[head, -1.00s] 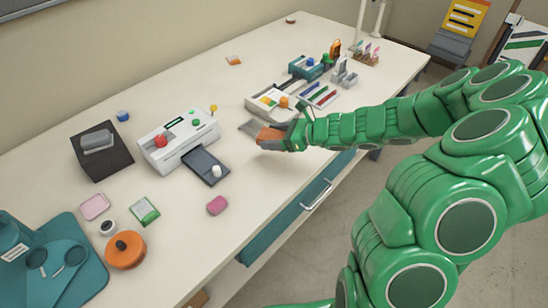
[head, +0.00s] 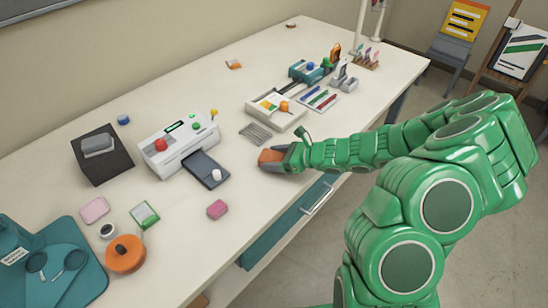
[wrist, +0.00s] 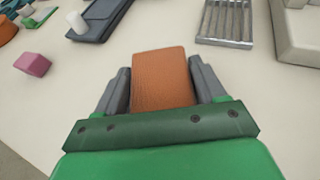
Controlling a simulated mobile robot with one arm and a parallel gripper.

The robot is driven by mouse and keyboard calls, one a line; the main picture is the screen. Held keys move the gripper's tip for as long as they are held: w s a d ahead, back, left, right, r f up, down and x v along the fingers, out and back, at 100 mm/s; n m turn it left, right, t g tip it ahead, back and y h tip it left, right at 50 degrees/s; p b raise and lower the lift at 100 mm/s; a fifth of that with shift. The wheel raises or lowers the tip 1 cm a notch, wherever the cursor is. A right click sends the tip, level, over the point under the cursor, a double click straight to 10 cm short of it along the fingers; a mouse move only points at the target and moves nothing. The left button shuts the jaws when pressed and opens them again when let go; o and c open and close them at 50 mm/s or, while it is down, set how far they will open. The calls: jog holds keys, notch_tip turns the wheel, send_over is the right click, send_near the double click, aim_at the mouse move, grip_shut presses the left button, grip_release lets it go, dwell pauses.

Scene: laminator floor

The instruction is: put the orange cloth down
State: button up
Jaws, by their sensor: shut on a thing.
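The orange cloth (wrist: 161,78) is a small folded rectangle held between the two grey fingers of my gripper (wrist: 163,90). In the head view the orange cloth (head: 270,156) shows at the tip of my gripper (head: 274,158), low over the table's front part. I cannot tell whether the cloth touches the table (head: 243,185). My gripper's fingers hide part of the cloth in the head view.
A metal rack (head: 256,134) lies just behind the cloth. The white laminator (head: 178,142) with its dark tray (head: 206,168) is to the left, and a pink block (head: 217,209) is front left. Bare table surrounds the cloth. The table's front edge is close.

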jog(key=shift+f, duration=0.1)
jog(key=o, duration=1)
jog(key=shift+o, duration=0.2)
